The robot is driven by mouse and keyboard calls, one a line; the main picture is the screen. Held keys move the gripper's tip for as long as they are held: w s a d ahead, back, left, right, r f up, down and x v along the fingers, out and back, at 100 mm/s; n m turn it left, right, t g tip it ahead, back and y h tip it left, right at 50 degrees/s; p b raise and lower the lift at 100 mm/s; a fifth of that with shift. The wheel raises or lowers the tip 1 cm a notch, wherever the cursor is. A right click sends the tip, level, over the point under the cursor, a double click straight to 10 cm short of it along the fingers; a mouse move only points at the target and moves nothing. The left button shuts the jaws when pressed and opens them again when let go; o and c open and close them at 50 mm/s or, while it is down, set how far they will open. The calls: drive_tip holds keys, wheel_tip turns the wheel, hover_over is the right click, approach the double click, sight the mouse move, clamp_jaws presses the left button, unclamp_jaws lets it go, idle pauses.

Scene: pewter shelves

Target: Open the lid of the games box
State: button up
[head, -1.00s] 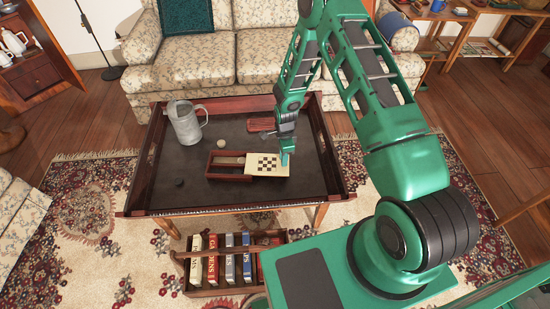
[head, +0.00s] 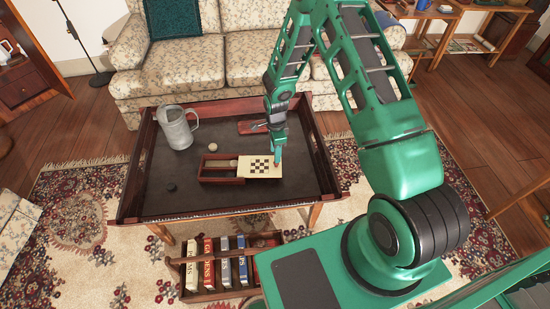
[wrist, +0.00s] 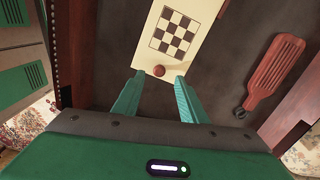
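The games box (head: 222,181) is a reddish-brown wooden box on the low tray table. Its cream lid (head: 250,175) with a checkered pattern is slid to the right, so the left part of the box stands open and a pale item shows inside. A small round reddish-brown knob (wrist: 159,71) sits near the lid's end. My gripper (head: 278,157) is at the lid's right end. In the wrist view my gripper (wrist: 159,76) is open, its two green fingertips on either side of the knob with gaps to it.
A grey metal pitcher (head: 176,128), a pale ball (head: 213,147) and a black disc (head: 171,187) stand left of the box. A slotted reddish wooden piece (wrist: 275,73) lies behind it. The tray table (head: 128,190) has raised rims. A book carrier (head: 210,294) stands in front.

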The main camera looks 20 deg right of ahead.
wheel_tip(320, 180, up, 6)
drive_tip(key=shift+f, duration=0.1)
idle(0.6)
drive_tip(key=s+d+r+n, duration=0.2)
drive_tip(key=s+d+r, duration=0.25)
drive_tip(key=r, duration=0.35)
drive_tip(key=s+d+r+n+h, duration=0.1)
drive_tip(key=s+d+r+n, duration=0.1)
drive_tip(key=s+d+r, duration=0.5)
drive_tip(key=s+d+r+n, duration=0.15)
drive_tip(key=d+r, duration=0.25)
drive_tip(key=r, duration=0.6)
drive_tip(key=s+r+n, duration=0.3)
drive_tip(key=s+r, duration=0.2)
drive_tip(key=s, duration=0.7)
drive_tip(key=s+d+r+n+y, duration=0.1)
drive_tip(key=s+r+n, duration=0.3)
drive_tip(key=s, duration=0.7)
drive_tip(key=shift+s+d+r, duration=0.25)
drive_tip(key=shift+s+r, duration=0.15)
drive_tip(key=shift+r, duration=0.5)
